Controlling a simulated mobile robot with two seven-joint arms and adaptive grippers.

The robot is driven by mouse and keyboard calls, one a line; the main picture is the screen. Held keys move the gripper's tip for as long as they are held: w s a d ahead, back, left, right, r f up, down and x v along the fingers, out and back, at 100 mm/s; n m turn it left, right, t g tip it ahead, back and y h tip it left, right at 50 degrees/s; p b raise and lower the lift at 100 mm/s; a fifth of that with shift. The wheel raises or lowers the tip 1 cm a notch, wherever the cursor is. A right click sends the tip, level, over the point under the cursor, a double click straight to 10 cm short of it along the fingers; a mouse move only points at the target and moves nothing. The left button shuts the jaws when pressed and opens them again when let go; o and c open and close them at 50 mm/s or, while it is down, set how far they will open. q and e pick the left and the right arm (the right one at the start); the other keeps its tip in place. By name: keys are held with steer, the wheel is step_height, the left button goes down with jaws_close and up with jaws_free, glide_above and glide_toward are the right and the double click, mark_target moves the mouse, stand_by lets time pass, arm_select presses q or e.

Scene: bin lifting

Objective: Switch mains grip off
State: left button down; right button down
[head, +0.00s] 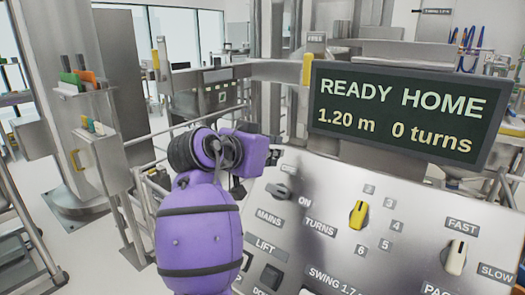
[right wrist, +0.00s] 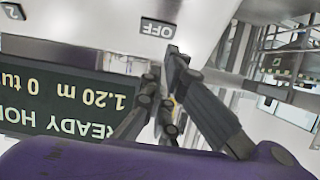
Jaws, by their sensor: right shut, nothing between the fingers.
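The mains knob (head: 279,191) is a small grey rotary switch at the upper left of the sloped metal panel (head: 335,258). An ON label sits to its right and MAINS is printed below it. Its pointing direction is hard to tell. My right gripper (head: 240,190) is shut and empty, just left of the knob and largely hidden behind my purple arm; contact cannot be told. In the right wrist view, which is upside down, the dark fingers (right wrist: 171,52) are by the OFF label (right wrist: 157,29). The knob cannot be made out there. My left gripper is out of view.
A display (head: 398,113) above the panel reads READY HOME, 1.20 m, 0 turns. The yellow turns knob (head: 358,214) and pale speed knob (head: 455,258) are right of the mains knob. A dark lift button (head: 270,276) is below. Rails and a column stand left.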

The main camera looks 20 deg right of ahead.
mark_target(271, 184)
steer(key=shift+x, duration=0.85)
steer(key=shift+s+a+f, duration=0.3)
steer(key=shift+a+f, duration=0.1)
steer(key=shift+f, duration=0.15)
steer(key=shift+s+a+f, duration=0.3)
steer(key=shift+a+f, duration=0.05)
steer(key=shift+f, duration=0.2)
steer(key=shift+s+a+f, duration=0.3)
steer(key=shift+a, duration=0.05)
steer(key=shift+f, duration=0.1)
steer(key=shift+w, duration=0.15)
